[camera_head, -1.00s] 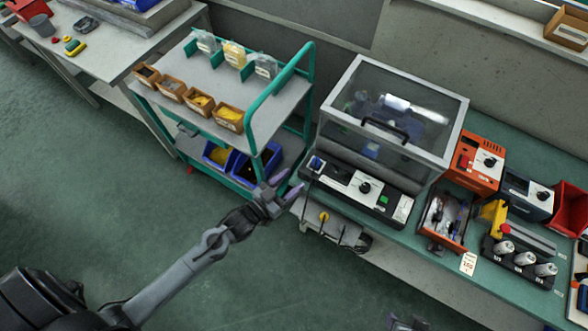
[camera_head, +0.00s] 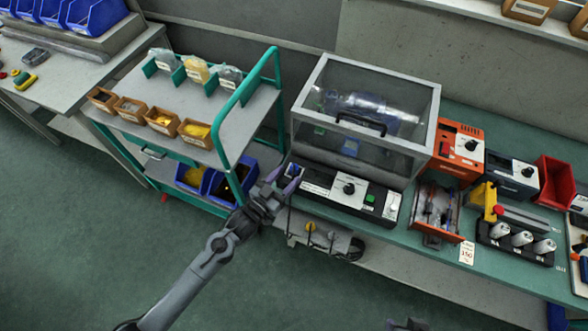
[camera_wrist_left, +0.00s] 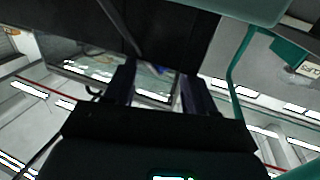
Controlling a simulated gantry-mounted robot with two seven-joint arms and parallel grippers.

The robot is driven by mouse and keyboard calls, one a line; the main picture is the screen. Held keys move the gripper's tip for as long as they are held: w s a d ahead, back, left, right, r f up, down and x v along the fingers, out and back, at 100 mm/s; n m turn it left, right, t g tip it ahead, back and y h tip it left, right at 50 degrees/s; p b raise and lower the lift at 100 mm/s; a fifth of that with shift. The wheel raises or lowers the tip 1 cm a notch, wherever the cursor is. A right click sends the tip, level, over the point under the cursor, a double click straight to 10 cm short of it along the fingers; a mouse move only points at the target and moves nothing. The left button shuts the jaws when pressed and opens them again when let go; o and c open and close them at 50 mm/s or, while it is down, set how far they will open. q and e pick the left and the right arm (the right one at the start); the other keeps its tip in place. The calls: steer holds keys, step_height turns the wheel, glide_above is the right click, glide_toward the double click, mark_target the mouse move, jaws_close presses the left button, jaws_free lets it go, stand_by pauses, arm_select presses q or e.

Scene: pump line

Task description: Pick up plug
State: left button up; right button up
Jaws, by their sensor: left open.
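I cannot pick out the plug with certainty.
A clear-walled case (camera_head: 368,108) stands behind the panel on the green bench (camera_head: 500,262). A green-framed cart (camera_head: 243,98) with small boxes and blue bins stands left. An orange tray (camera_head: 437,211) of tools is to the right. Cables hang below the bench front.

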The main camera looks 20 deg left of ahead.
mark_target(291, 169)
arm_select(q)
steer(key=x, duration=0.5)
steer(key=shift+a+r, duration=0.1)
steer(key=shift+r, duration=0.2)
jaws_close()
